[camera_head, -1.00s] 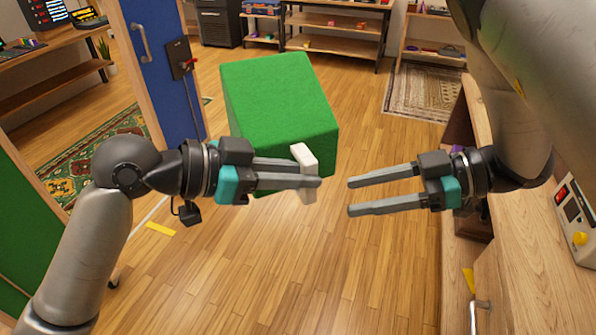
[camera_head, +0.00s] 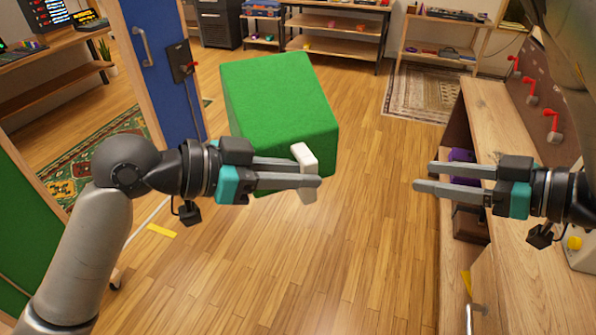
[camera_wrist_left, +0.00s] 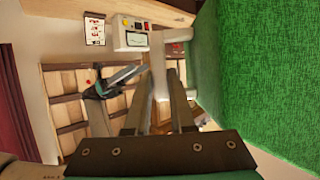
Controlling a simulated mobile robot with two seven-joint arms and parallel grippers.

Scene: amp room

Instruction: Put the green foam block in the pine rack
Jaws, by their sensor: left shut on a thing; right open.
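The big green foam block (camera_head: 280,105) hangs above the floor in the middle of the head view. A white handle (camera_head: 303,156) sits on its near side. My left gripper (camera_head: 313,176) is shut on this handle, with its fingers in front of the block. In the left wrist view the green block (camera_wrist_left: 262,70) fills the right side. My right gripper (camera_head: 418,176) is open and empty, apart from the block on its right. Several wooden shelf units are in view; I cannot tell which is the pine rack.
A wooden bench (camera_head: 500,130) with shelves below runs along the right. A wooden shelf unit (camera_head: 335,48) and another rack (camera_head: 440,55) stand at the back. A blue door (camera_head: 160,65) is at the left. The wooden floor (camera_head: 330,270) between is clear.

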